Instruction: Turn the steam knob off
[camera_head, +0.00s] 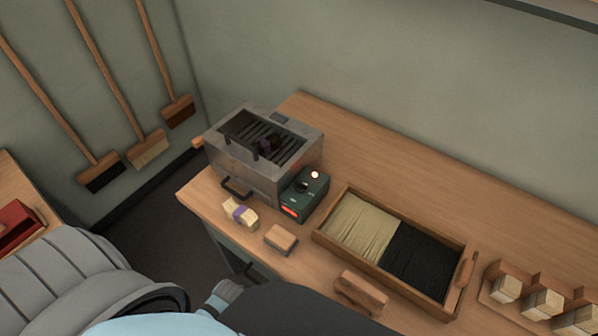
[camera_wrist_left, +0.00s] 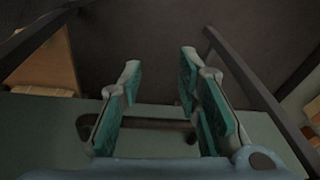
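A metal steamer box (camera_head: 254,180) with a dark slatted top stands at the table's left end. A green control box (camera_head: 312,197) sits against its right side. It carries a small dark knob (camera_head: 302,186), a glowing lamp (camera_head: 315,174) and a lit red display (camera_head: 290,211). The knob's setting is too small to read. In the left wrist view my left gripper (camera_wrist_left: 160,95) is open, with teal pads apart. A dark bar handle (camera_wrist_left: 150,126) on a green panel shows behind the fingers; I cannot tell whether they touch. My right gripper is not in view.
A bristle bundle with a purple band (camera_head: 240,213) and wooden blocks (camera_head: 281,239) lie in front of the steamer. A divided tray (camera_head: 320,238) of pale and black bristles is to the right. Brooms (camera_head: 120,105) lean on the left wall.

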